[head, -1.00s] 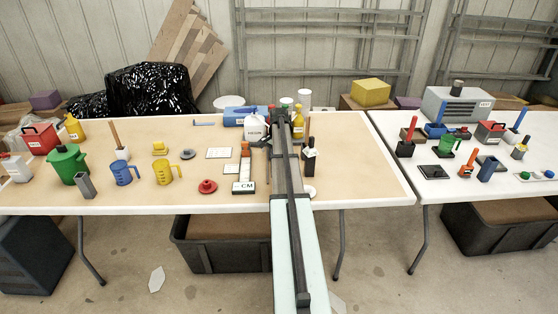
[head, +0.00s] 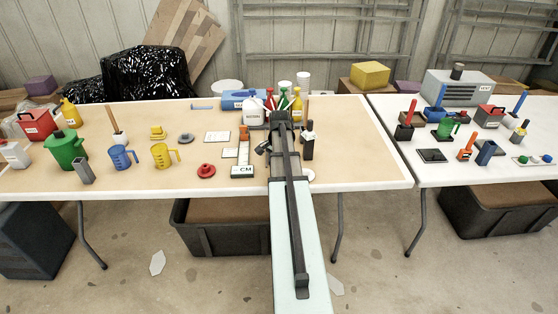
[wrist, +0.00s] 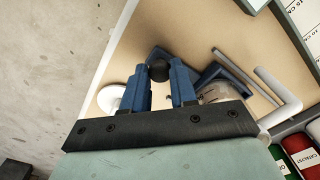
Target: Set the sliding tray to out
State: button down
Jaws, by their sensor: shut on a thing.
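In the wrist view, my gripper (wrist: 160,84) has its two blue fingers on either side of a round black knob (wrist: 159,70), shut on it. Dark blue and grey parts (wrist: 222,72) lie just beyond the fingers. I cannot tell for sure whether they belong to the sliding tray, and no label on it is readable. In the head view my arm reaches over the table's middle and hides the fingertips and the knob.
A white disc (wrist: 112,98) lies left of the fingers, near the table edge. A pale bent bar (wrist: 278,88) and bottles in a rack (wrist: 300,150) are at the right. In the head view, a red knob-like piece (head: 206,170) and a yellow jug (head: 162,155) stand left of my arm.

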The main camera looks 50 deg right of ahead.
jog(key=shift+s+a, duration=0.2)
jog(key=shift+s, duration=0.05)
jog(key=c, duration=0.9)
grip_release()
jog(key=shift+w, duration=0.1)
jog(key=shift+d+r, duration=0.1)
notch_tip(320, 180, up, 14)
jog(key=shift+f, duration=0.2)
